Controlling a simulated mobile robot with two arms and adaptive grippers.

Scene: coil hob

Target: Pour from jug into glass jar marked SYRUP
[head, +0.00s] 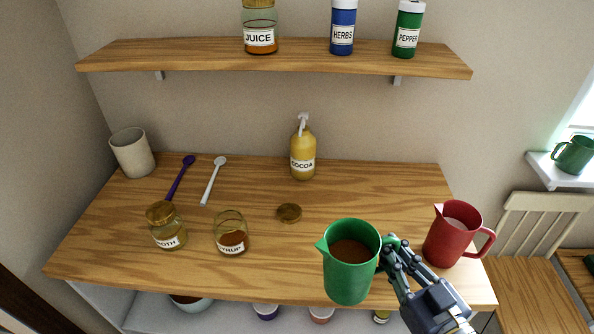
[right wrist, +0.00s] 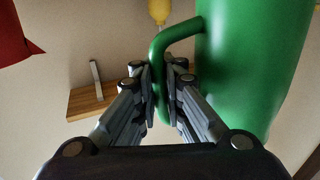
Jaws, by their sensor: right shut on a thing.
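A green jug (head: 347,276) with brown contents is held upright by its handle in my right gripper (head: 389,256), in front of the counter's near edge. Its spout points left. In the right wrist view, the gripper (right wrist: 165,80) is shut on the green handle (right wrist: 158,50). The glass jar marked SYRUP (head: 231,234) stands on the counter to the left of the jug. It has no lid on and brown contents in it. A round lid (head: 289,213) lies on the counter to its right. My left gripper is not in view.
A lidded glass jar (head: 167,226) stands left of the SYRUP jar. A red jug (head: 452,234) stands close to the right of my gripper. A yellow COCOA bottle (head: 303,154), two spoons and a beige cup (head: 132,152) are farther back. A shelf (head: 200,55) hangs above.

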